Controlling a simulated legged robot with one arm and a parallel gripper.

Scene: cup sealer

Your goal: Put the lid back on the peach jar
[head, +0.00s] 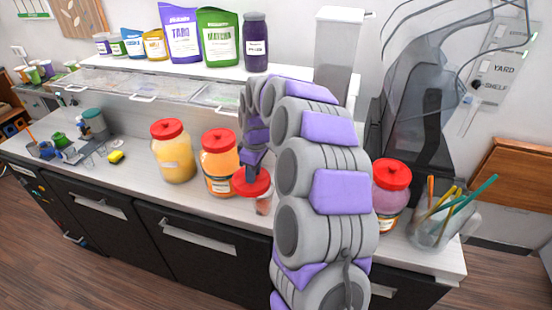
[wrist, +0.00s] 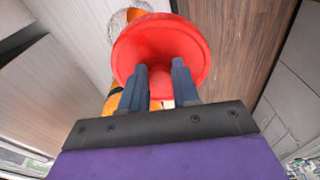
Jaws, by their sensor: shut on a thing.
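My gripper (head: 251,172) is shut on a red lid (head: 251,185), gripping it from above. In the wrist view the gripper (wrist: 162,100) has both dark fingers closed at the middle of the red lid (wrist: 135,55). In the head view the lid is just right of an orange jar (head: 219,178), which has a red top. A partly hidden glass jar (head: 263,206) shows below the lid's right side; I cannot tell whether the lid touches it. Orange patches (wrist: 114,103) show behind the lid in the wrist view. Which jar is the peach one is unclear.
A yellow jar (head: 174,160) with a red lid stands left of the orange one. A pink jar (head: 390,200) with a red lid and a glass holder of sticks (head: 430,230) stand right of my arm. The counter's front strip (head: 130,175) is clear at left.

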